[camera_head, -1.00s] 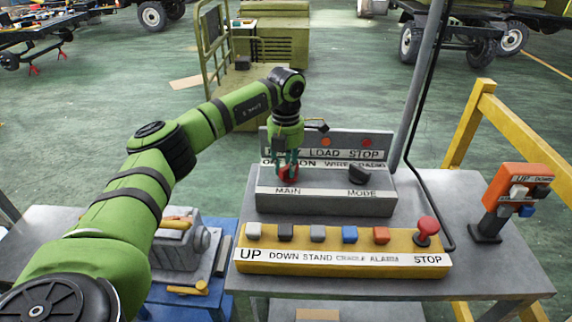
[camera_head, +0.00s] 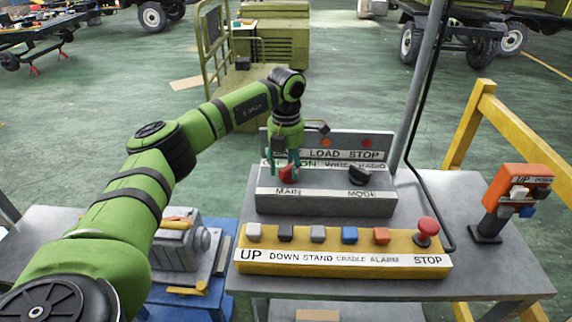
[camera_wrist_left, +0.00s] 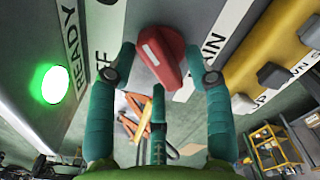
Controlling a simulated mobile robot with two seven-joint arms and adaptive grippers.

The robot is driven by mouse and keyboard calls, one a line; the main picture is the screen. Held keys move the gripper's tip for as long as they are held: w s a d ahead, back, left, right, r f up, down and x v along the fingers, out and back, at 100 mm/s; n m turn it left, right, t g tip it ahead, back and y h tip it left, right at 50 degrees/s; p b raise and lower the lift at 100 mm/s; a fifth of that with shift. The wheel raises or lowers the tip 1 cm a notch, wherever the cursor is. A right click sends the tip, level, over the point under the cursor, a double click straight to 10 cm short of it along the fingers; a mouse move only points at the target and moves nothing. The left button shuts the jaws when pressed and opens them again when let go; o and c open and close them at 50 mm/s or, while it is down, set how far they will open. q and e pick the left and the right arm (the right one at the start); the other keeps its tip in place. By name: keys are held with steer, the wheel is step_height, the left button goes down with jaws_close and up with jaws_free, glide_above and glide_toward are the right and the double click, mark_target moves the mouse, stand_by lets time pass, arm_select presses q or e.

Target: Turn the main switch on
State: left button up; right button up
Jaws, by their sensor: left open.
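The red main switch knob (camera_head: 286,174) sits on the grey panel (camera_head: 325,203) above the MAIN label. My left gripper (camera_head: 288,160) is open just above and around it. In the left wrist view the red knob (camera_wrist_left: 163,52) lies between the spread teal fingers (camera_wrist_left: 168,68), slanted, with a gap visible on both sides. A round green light (camera_wrist_left: 55,84) beside the READY label glows in that view. The OFF lettering is partly hidden by a finger. My right gripper is not in view.
A black MODE knob (camera_head: 361,173) is to the right on the same panel. In front is a yellow button box (camera_head: 340,268) with a red STOP button (camera_head: 427,228). A grey pole (camera_head: 416,85) and an orange control box (camera_head: 520,183) stand further right.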

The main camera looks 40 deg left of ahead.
mark_target(286, 166)
arm_select(q)
step_height(286, 166, up, 12)
stand_by(0.5)
steer(key=shift+s+f, duration=0.1)
stand_by(0.4)
